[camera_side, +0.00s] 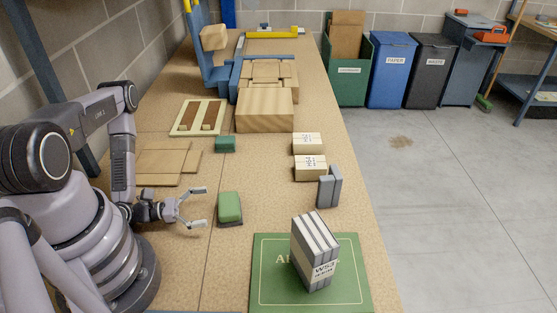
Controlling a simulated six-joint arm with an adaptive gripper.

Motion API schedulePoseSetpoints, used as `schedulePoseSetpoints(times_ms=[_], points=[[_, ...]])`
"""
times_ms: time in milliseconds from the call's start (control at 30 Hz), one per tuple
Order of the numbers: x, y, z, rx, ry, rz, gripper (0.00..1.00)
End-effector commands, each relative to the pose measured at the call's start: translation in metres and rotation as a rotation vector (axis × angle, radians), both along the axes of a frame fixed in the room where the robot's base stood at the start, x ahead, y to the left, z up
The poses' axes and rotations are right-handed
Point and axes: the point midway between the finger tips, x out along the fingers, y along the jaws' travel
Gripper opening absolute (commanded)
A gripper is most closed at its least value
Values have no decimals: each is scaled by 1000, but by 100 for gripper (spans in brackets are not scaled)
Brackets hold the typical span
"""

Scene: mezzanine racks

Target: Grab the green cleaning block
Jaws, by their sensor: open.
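The green cleaning block (230,206) sits on the tan bench top, with a dark layer along its bottom edge. My gripper (206,207) is open and empty, just left of the block. Its two fingers are spread and point right toward the block, with a small gap between them and it. A smaller dark green block (225,144) lies farther back on the bench.
Flat cardboard pieces (160,163) lie behind my gripper. A green mat (264,288) bears a grey boxed stack (313,252) at the front right. Grey upright pieces (329,188) and two small cartons (309,167) stand to the right. A wooden block (265,110) is farther back.

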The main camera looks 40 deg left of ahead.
Motion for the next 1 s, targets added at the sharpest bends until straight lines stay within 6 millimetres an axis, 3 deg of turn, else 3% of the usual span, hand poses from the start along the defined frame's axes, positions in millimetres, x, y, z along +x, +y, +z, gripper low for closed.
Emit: schedulePoseSetpoints(times_ms=[500,867,1000], points=[[39,-29,0,2,-2,-6,100],[45,-33,1,1,-2,0,100],[45,-33,1,1,-2,0,84]])
